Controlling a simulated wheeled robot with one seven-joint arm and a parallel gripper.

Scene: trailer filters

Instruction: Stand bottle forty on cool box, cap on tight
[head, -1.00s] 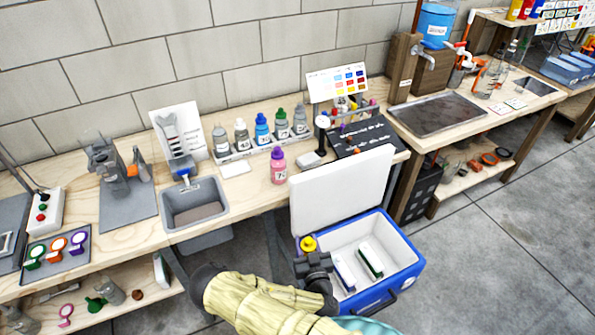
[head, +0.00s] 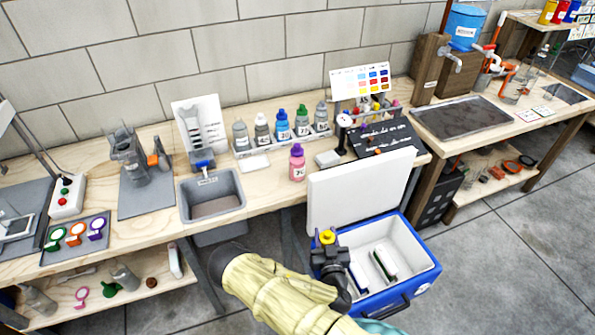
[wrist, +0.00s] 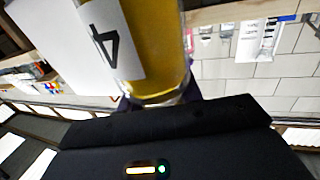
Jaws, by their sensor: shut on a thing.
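In the wrist view the bottle (wrist: 158,45) is close, with yellow contents and a white label showing a "4"; the rest of the number is out of view. The cool box (head: 425,278) is blue with a white inside, on the floor before the bench. Its white lid (head: 360,195) stands open. Two slim packs (head: 383,265) lie inside. My gripper hides the bottle's lower part in the head view, and whether the cap is tight cannot be seen.
On the bench stand a pink bottle with a purple cap (head: 297,163), a rack row of several bottles (head: 282,127), a grey basin (head: 212,200) and a dark board (head: 385,138). The open lid rises between my gripper and the bench. Floor to the right is clear.

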